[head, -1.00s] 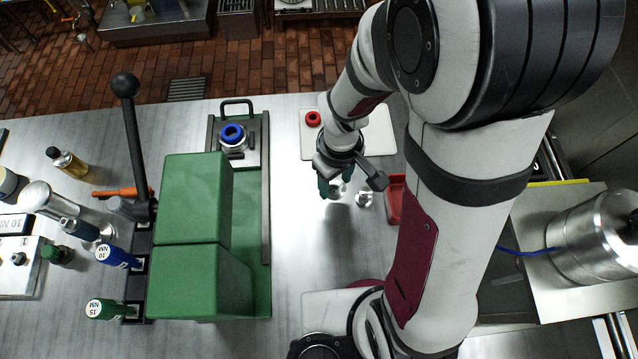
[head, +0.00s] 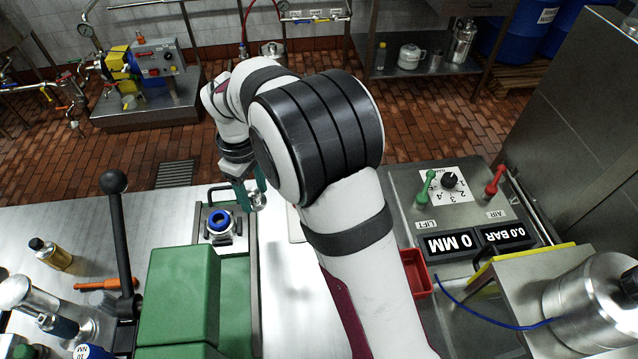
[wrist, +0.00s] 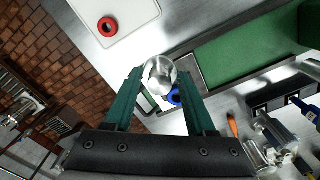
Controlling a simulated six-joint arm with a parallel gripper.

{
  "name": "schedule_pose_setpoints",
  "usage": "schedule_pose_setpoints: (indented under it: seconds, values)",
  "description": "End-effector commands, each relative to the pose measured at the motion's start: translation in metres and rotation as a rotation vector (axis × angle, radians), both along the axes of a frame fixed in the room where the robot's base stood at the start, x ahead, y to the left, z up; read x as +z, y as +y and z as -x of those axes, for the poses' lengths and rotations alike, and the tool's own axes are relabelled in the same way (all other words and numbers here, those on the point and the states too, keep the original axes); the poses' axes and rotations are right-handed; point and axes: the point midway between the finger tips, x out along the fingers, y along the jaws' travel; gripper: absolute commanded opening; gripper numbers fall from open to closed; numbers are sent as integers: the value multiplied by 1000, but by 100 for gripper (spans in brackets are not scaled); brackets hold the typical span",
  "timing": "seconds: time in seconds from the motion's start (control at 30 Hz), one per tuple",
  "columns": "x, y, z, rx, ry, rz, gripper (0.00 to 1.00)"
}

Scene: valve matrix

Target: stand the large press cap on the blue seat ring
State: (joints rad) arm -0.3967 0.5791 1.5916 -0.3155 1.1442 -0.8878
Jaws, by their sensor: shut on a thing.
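The large press cap, a shiny silver round piece (wrist: 159,70), is held between the green fingertips of my gripper (wrist: 161,80). In the head view my gripper (head: 251,192) and the silver cap (head: 259,201) are at the table's far edge, right of the blue seat ring (head: 219,221). The cap's height above the base cannot be told.
The green press body (head: 180,290) and the black lever (head: 120,235) stand left of my arm. A handle arches behind the seat fitting. A red ring (wrist: 108,26) lies on a white board (wrist: 128,14). A red tray (head: 417,272) is right of my arm.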

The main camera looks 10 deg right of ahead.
Motion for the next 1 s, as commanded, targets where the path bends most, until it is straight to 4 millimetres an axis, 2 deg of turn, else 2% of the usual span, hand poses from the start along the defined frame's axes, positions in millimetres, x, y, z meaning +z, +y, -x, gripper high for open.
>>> schedule_pose_setpoints:
  seconds: [0.03, 0.1, 0.2, 0.27, 0.7, 1.0]
  values:
    - [-1, 26, -4, 36, 0, -1, 0]
    - [-2, 55, -7, 71, -1, -2, 0]
    - [-2, 81, -7, 101, -2, -4, 0]
    - [-3, 89, -7, 109, -2, -4, 0]
    - [-38, 92, -7, 113, -3, -4, 0]
    - [-42, 92, -7, 113, -5, -5, 0]
